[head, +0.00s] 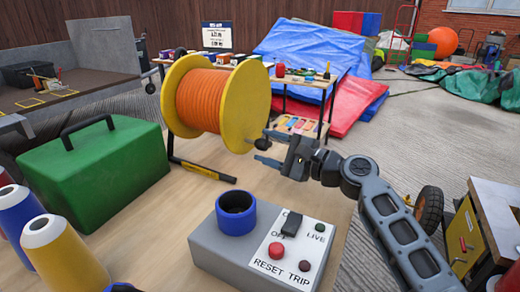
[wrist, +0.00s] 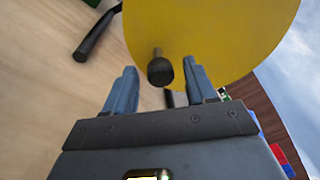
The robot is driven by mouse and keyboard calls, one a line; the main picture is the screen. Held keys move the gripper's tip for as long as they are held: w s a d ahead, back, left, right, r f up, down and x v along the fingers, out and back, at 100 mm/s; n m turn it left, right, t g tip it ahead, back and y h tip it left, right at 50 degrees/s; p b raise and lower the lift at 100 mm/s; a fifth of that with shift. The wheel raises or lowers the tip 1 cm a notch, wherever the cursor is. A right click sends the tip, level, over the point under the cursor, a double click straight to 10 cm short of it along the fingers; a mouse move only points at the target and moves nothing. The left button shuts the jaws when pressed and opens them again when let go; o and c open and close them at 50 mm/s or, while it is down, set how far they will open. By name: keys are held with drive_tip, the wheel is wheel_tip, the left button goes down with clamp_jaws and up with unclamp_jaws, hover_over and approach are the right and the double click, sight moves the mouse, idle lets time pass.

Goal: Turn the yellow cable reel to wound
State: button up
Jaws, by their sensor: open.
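The yellow cable reel (head: 246,100) stands on the wooden table, wound with orange cable (head: 200,100). Its yellow disc (wrist: 215,35) fills the top of the wrist view. A dark crank knob (wrist: 160,70) sticks out from the disc toward my gripper; the knob (head: 262,144) also shows low on the disc's right side in the head view. My gripper (head: 262,148) is open at the reel's right face. In the wrist view my gripper (wrist: 160,82) has its two blue-grey fingers on either side of the knob, and I see no contact.
A grey control box (head: 215,245) with a blue ring socket (head: 236,212) and buttons stands in front of the reel. A green case (head: 95,170) is at left, with cone spools (head: 62,255) before it. A black-yellow bar (head: 205,171) lies below the reel.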

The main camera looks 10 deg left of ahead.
drive_tip(key=shift+b+x, duration=0.3)
drive_tip(key=shift+x, duration=0.95)
drive_tip(key=shift+c, duration=0.5)
clamp_jaws()
